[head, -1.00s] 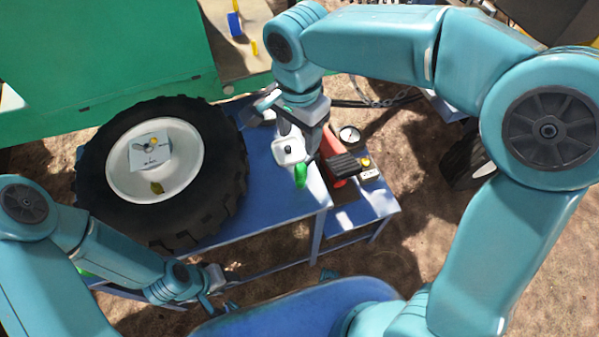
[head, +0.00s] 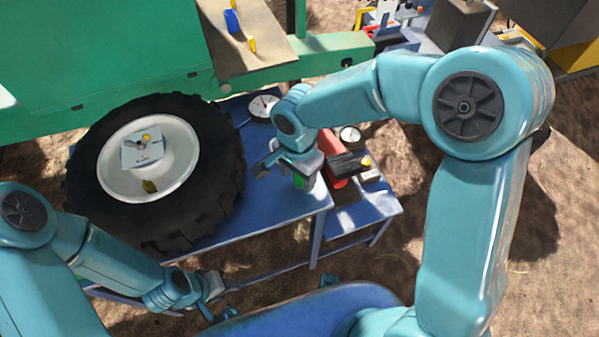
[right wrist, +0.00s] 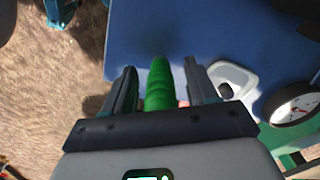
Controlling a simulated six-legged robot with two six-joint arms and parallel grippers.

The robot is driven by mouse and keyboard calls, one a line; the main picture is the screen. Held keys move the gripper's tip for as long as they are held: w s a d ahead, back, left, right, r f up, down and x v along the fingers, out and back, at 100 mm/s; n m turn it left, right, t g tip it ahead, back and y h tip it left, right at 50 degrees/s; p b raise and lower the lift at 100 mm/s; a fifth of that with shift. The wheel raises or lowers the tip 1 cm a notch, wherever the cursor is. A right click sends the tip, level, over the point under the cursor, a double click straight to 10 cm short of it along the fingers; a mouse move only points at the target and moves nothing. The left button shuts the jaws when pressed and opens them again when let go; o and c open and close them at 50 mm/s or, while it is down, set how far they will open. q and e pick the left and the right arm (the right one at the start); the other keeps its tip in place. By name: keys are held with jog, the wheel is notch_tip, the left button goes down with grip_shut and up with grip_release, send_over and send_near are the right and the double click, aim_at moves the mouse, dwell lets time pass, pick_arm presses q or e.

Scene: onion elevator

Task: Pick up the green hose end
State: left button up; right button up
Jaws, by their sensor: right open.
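The green hose end (right wrist: 158,85) shows in the right wrist view between the two fingers of my right gripper (right wrist: 160,88), with a gap on either side. A bit of green (head: 299,182) also shows below the gripper in the head view; the rest is hidden. My right gripper (head: 263,166) is open over the blue table (head: 270,206), its fingers pointing left. My left gripper (head: 222,300) is low in front of the table, away from the hose end; its jaws are too small to read.
A large tyre (head: 215,200) fills the table's left part. A red cylinder (head: 328,150) and a gauge (head: 350,136) are right of my right gripper. Another gauge (head: 262,108) lies behind it. A white part (right wrist: 238,80) is beside the right finger in the wrist view.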

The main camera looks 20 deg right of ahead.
jog(key=shift+f, duration=0.25)
grip_shut()
jog(key=shift+r, duration=0.15)
notch_tip(320, 180, up, 20)
jog(key=p, duration=0.4)
